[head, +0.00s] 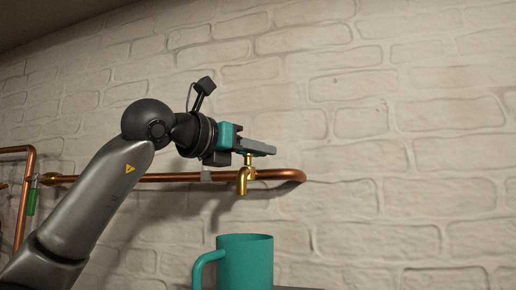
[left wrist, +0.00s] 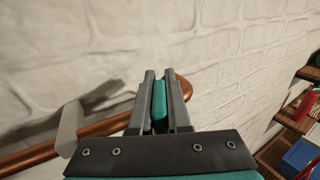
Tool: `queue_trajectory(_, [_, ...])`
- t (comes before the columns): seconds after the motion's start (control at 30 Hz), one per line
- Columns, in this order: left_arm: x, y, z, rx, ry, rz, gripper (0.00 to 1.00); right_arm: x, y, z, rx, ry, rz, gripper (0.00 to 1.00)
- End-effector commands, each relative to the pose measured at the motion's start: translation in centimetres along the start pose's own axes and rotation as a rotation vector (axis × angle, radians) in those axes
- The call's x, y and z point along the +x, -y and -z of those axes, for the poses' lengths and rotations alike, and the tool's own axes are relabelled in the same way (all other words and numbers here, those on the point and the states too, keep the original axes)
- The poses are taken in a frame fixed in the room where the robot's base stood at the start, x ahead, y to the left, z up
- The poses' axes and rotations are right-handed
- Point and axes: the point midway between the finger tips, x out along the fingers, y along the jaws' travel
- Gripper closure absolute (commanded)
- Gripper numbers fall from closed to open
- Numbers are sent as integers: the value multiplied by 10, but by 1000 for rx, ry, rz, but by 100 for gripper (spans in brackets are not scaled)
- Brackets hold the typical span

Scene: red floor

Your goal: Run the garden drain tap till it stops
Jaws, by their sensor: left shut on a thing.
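The brass tap (head: 243,181) sticks out from a copper pipe (head: 275,175) on the wall, its spout pointing down. My left gripper (head: 262,148) reaches in from the left, just above the tap. In the left wrist view, the fingers of my left gripper (left wrist: 162,100) are shut on a teal handle (left wrist: 160,106), seemingly the tap's. In the head view the gripper hides this handle, so its turn cannot be told. A teal mug (head: 246,262) stands upright below the spout, its handle to the left. No water shows. My right gripper is out of view.
The white brick wall (head: 400,130) is close behind the tap. A green lever (head: 31,201) hangs by the pipework at far left. In the left wrist view, a grey pipe clip (left wrist: 69,128) holds the pipe, and wooden shelves (left wrist: 297,120) hold red and blue things at right.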

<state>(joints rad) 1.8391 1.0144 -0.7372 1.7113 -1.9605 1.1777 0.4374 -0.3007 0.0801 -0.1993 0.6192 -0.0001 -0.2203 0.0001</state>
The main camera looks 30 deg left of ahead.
Motion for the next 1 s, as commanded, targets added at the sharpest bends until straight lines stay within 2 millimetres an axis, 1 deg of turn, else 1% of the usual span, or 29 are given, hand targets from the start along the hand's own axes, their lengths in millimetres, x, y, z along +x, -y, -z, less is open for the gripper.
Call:
queue_trajectory(0.27, [0, 6, -3, -9, -1, 256, 100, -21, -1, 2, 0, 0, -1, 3])
queue_trajectory(0.47, [-2, 11, -4, -10, -1, 447, 100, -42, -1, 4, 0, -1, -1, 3])
queue_trajectory(0.8, [-7, 20, -6, -10, -1, 764, 100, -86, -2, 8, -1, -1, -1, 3])
queue_trajectory(1.0, [-11, 24, -6, -7, 1, 917, 100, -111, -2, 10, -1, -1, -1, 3])
